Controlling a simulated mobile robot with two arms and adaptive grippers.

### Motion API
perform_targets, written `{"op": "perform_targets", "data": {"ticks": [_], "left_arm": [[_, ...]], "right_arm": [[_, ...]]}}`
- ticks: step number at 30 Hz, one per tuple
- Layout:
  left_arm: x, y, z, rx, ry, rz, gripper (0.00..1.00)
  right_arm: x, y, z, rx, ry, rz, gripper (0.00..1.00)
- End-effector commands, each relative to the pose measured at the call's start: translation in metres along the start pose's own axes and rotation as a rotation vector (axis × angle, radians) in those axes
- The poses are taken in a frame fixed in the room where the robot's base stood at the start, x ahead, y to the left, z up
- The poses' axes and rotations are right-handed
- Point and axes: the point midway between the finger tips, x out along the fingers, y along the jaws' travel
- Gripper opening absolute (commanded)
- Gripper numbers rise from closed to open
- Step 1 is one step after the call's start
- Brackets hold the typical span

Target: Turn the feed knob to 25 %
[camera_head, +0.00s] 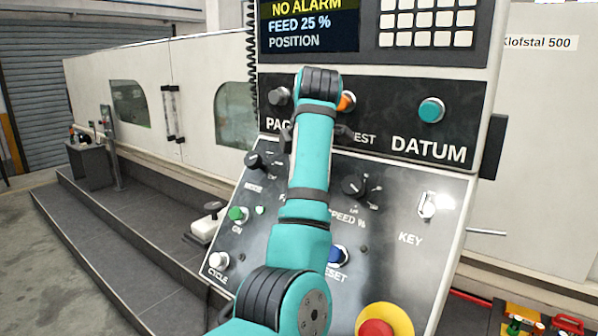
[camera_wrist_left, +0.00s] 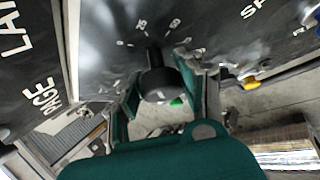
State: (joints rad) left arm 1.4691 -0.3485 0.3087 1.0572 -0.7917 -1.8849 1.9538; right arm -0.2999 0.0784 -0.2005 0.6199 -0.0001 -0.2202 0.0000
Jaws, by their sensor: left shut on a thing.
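The feed knob (camera_wrist_left: 158,82) is black and sits on the dark control panel in the left wrist view, with small scale marks around it. The grip bar of the knob points toward the marks at the top of that view; which mark it meets is hard to read. My left gripper (camera_wrist_left: 160,92) has one teal finger on each side of the knob and is shut on it. In the head view my left arm hides the knob. The display (camera_head: 308,27) reads "NO ALARM", "FEED 25 %" and "POSITION". My right gripper is not in view.
The speed knob (camera_head: 353,186) and the mode knob (camera_head: 254,160) flank my arm. A red emergency button (camera_head: 377,327), a key switch (camera_head: 427,205), a blue reset button (camera_head: 337,255) and a teal datum button (camera_head: 431,110) are also on the panel. Dark steps (camera_head: 120,235) lie at left.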

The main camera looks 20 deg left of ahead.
Motion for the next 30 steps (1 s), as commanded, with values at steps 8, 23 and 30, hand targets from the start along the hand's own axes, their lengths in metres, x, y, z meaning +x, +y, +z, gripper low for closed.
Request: {"op": "perform_targets", "data": {"ticks": [8, 23, 30], "left_arm": [[0.002, -0.001, 0.000, 0.002, 0.002, -0.005, 0.62], [-0.031, 0.000, 0.001, 0.003, -0.001, 0.002, 0.62], [-0.066, -0.001, 0.001, 0.002, 0.000, -0.002, 0.62]], "right_arm": [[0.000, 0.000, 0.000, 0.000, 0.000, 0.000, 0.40], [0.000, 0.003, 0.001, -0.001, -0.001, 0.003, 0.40], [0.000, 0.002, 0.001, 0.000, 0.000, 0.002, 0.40]]}}
